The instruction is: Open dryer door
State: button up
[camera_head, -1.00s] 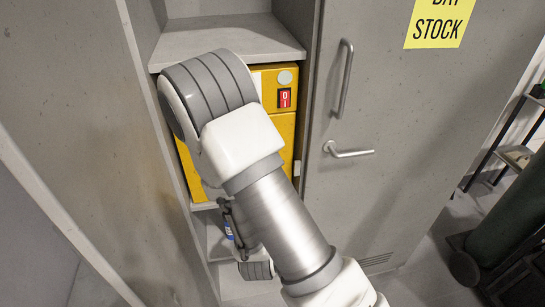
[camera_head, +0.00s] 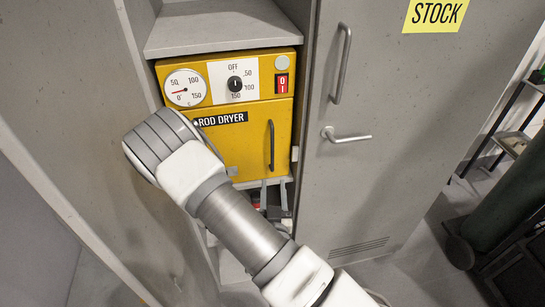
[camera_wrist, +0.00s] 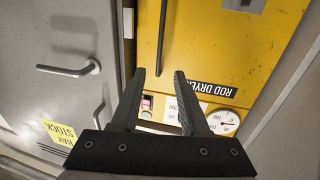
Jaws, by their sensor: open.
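The yellow rod dryer (camera_head: 170,73) sits in a cabinet bay in the head view. Its door (camera_head: 235,150) is shut, with a dark upright bar handle (camera_head: 271,145) on its right side. In the wrist view, the dryer appears upside down, and the handle (camera_wrist: 162,35) runs down the picture to a point between my fingertips. My gripper (camera_wrist: 159,72) is open and empty, its two dark fingers apart. I cannot tell whether the handle is between the fingers in depth.
A grey cabinet door (camera_head: 400,100) with a lever handle (camera_head: 346,136) and a long bar handle (camera_head: 341,65) stands right of the bay. A shelf (camera_head: 225,30) lies above the dryer. A grey panel (camera_head: 85,130) stands on the left.

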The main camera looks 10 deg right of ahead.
aim_at(272, 148)
jog(key=w+d+b, duration=0.1)
jog(key=w+b, duration=0.2)
jog(key=w, duration=0.1)
jog(key=w+b, duration=0.2)
jog(key=w, duration=0.3)
jog(key=w+d+b, duration=0.1)
jog(key=w+b, duration=0.2)
jog(key=w, duration=0.1)
jog(key=shift+w+d+b, duration=0.3)
jog(key=shift+w+d, duration=0.05)
jog(key=shift+w, duration=0.05)
jog(key=shift+c, duration=0.3)
grip_shut()
dwell(0.8)
